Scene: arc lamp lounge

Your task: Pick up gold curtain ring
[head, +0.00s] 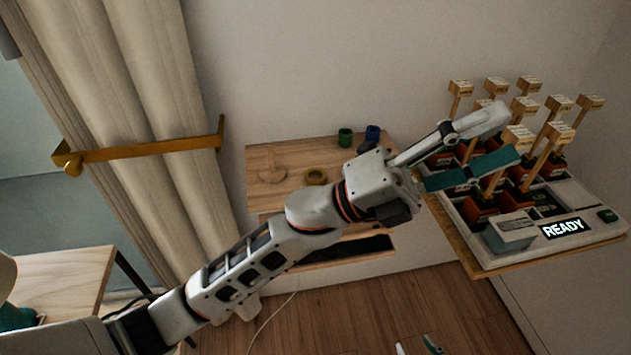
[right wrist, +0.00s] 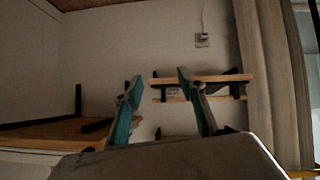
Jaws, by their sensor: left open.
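The gold curtain ring (head: 316,177) lies flat on the wooden wall shelf (head: 256,196), just left of my left arm's wrist in the head view. My left gripper (head: 507,137) is open, its fingers spread above the rack of tagged posts at right, well away from the ring. Nothing shows between its fingers. Two fingertips of my right gripper (head: 416,346) show at the bottom edge of the head view. In the right wrist view my right gripper (right wrist: 158,78) is open and empty. I cannot make out the ring in that view.
A wooden peg stand (head: 271,174), a green cup-like piece (head: 345,138) and a blue one (head: 372,134) share the shelf. A console (head: 590,230) reading READY holds several tagged posts. A gold bar (head: 140,153) crosses the curtain (head: 150,70). A wooden table (head: 70,275) stands lower left.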

